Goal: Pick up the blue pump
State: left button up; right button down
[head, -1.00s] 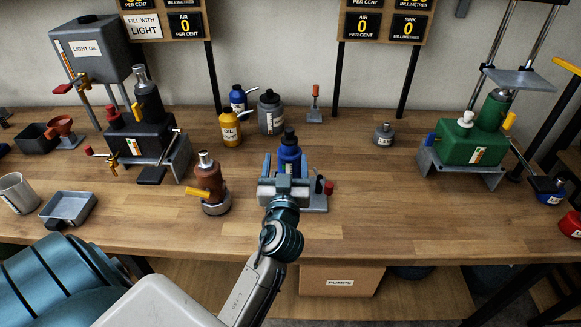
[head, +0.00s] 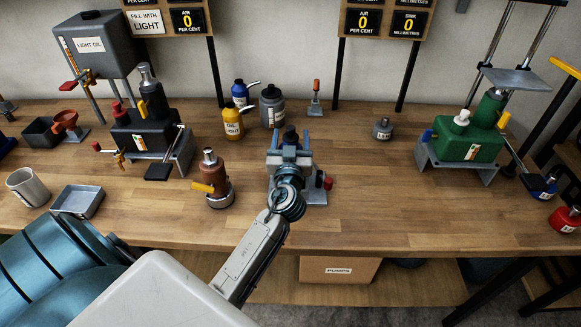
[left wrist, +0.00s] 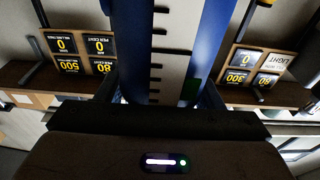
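The blue pump (head: 290,136) stands upright at the middle of the bench, in a small grey stand (head: 316,196). In the head view its dark top shows above my left gripper (head: 290,143), which hides most of its blue body. The gripper's fingers stand apart on the pump's left and right sides, open around it. In the left wrist view the blue pump (left wrist: 205,45), with a white marked scale, fills the middle very close to the camera. Finger contact is not visible. My right gripper is not in view.
A brown pump (head: 213,185) with a yellow lever stands left of the stand. A yellow oil can (head: 232,122) and a grey bottle (head: 272,107) stand behind. A green pump unit (head: 468,139) is at the right. The bench right of the stand is mostly clear.

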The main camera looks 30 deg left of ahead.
pick_arm(q)
jog(key=shift+d, duration=0.1)
grip_shut()
jog(key=shift+r, duration=0.15)
